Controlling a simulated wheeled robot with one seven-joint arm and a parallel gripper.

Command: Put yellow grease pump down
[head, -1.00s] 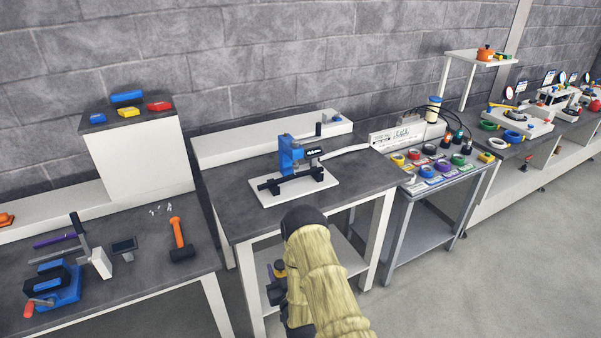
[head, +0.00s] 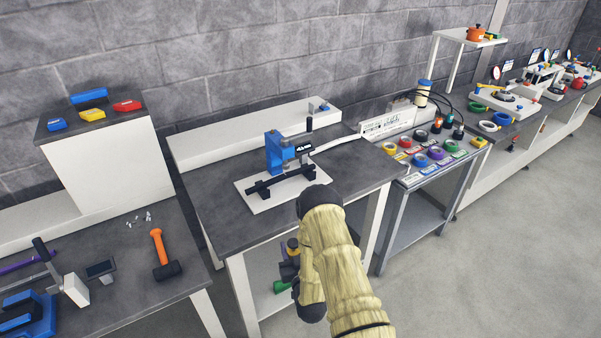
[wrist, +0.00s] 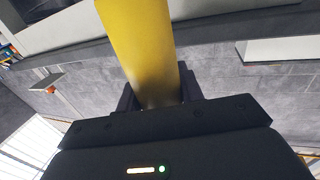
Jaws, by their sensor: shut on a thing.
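The yellow grease pump (wrist: 143,45) shows in the wrist view as a large, smooth yellow cylinder. It runs up out of the top of the picture, so its far end is hidden. My gripper (wrist: 159,92) is shut on it, with one dark finger on each side. In the head view my arm covers most of the gripper. Only dark parts and a small yellow patch show there, beside the front of the middle table (head: 214,217).
The middle table carries a blue press (head: 277,152) on a white plate, with bare grey top around it. The left bench holds an orange mallet (head: 161,251) and other tools. Open floor lies at the right.

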